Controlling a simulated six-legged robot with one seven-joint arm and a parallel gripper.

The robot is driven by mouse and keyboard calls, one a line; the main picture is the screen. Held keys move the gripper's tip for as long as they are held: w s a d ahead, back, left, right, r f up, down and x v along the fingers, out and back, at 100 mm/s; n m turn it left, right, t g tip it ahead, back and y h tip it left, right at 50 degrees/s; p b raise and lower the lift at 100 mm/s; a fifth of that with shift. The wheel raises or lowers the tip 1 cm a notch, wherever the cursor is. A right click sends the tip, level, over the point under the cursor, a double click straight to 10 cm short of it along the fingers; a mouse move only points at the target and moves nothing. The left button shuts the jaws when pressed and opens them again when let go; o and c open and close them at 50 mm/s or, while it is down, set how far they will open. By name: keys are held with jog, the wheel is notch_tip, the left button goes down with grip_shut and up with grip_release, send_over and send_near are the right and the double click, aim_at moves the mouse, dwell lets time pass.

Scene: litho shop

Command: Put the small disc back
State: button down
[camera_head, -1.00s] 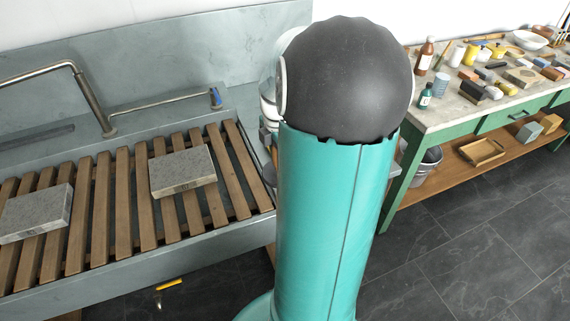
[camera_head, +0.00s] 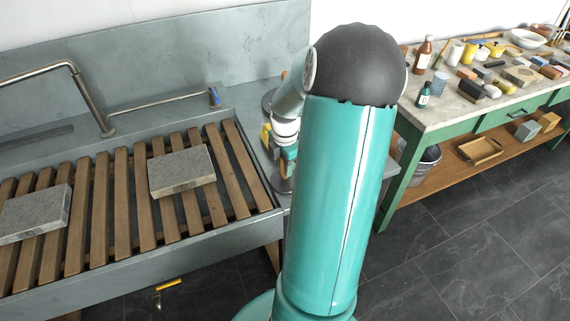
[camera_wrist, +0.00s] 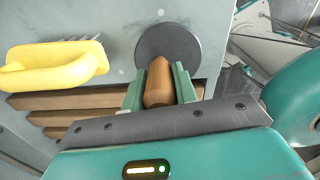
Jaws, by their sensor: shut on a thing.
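In the wrist view my gripper (camera_wrist: 160,76) is shut on an upright brown wooden handle (camera_wrist: 158,88). The handle stands between both fingers. A dark round disc (camera_wrist: 167,45) shows just beyond the handle, over the grey sink ledge. The handle appears to belong to this disc, but its foot is partly hidden. I cannot tell whether the disc touches the ledge. In the head view my arm covers most of this area. A dark disc edge (camera_head: 281,183) shows low beside my arm, at the right end of the sink.
A yellow handled brush (camera_wrist: 55,66) lies left of the disc in the wrist view. The slatted wooden rack (camera_head: 130,190) carries two grey stone slabs (camera_head: 181,170) (camera_head: 35,213). A metal tap (camera_head: 88,95) stands behind. A crowded green workbench (camera_head: 450,112) stands at right.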

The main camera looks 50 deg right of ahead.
jog(key=c, duration=1.1)
grip_release()
jog(key=shift+f, duration=0.15)
notch_tip(320, 180, up, 12)
jog(key=shift+r, duration=0.15)
jog(key=w+a+r+m+t+h, duration=0.1)
jog(key=w+a+r+m, duration=0.2)
jog(key=a, duration=0.7)
jog(key=w+a+r+m+h, duration=0.1)
jog(key=a+r+m, duration=0.25)
jog(key=a, duration=0.55)
jog(key=s+a+r+m+t+y, duration=0.1)
jog(key=s+a+m+t, duration=0.1)
jog(key=a, duration=0.6)
jog(key=s+a+r+m+t+y, duration=0.1)
jog(key=s+a+m+t, duration=0.1)
jog(key=s+a+m, duration=0.3)
jog(key=s+a, duration=0.1)
jog(key=a, duration=0.3)
jog(key=shift+a+r, duration=0.3)
jog(key=shift+r, duration=0.1)
